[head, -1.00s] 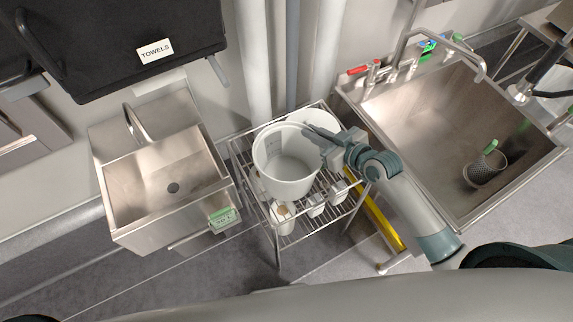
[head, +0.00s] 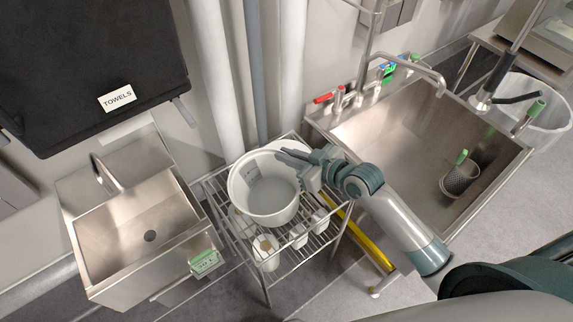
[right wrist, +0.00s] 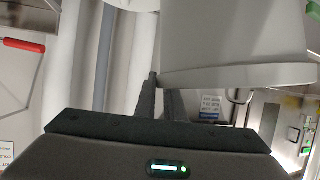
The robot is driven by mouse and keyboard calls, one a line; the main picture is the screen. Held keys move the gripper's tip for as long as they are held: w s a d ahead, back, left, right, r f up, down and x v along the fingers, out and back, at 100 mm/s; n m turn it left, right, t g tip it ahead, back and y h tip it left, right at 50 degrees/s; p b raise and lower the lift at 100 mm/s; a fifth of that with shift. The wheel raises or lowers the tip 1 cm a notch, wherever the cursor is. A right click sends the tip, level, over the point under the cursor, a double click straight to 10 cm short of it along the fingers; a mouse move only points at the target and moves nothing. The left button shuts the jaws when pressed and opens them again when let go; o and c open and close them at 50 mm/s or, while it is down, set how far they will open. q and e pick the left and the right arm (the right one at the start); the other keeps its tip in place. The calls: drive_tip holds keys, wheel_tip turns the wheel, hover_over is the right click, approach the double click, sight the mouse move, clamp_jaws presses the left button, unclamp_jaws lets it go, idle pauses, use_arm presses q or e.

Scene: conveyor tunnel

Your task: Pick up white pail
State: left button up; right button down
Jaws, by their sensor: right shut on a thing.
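A white pail (head: 269,203) is at the wire rack in the middle of the head view, its open top facing up toward me. My right gripper (head: 296,160) is shut on the pail's rim at its upper right side. In the right wrist view the pail (right wrist: 235,45) fills the upper right, and the fingers (right wrist: 160,100) reach up beside its wall. I cannot tell whether the pail's bottom touches the rack. My left gripper is not in view.
The wire rack (head: 272,274) also bears a second white container (head: 283,146) behind the pail and small white cups below. A small steel sink (head: 137,228) stands left; a large steel sink (head: 410,130) with a dark mesh cup (head: 459,179) is right.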

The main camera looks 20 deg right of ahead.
drive_tip(key=s+d+r+b, duration=0.3)
drive_tip(key=d+r, duration=0.4)
drive_tip(key=d, duration=0.4)
drive_tip(key=shift+s+b, duration=0.3)
drive_tip(key=shift+b, duration=0.15)
idle(1.8)
drive_tip(key=s+a+r+n+g+y+b, duration=0.2)
drive_tip(key=s+a+n+g+y, duration=0.1)
drive_tip(key=a, duration=0.3)
drive_tip(key=shift+s+a+r+n+y+b, duration=0.15)
drive_tip(key=shift+s+a+n+y+b, duration=0.2)
drive_tip(key=shift+s+n+y, duration=0.25)
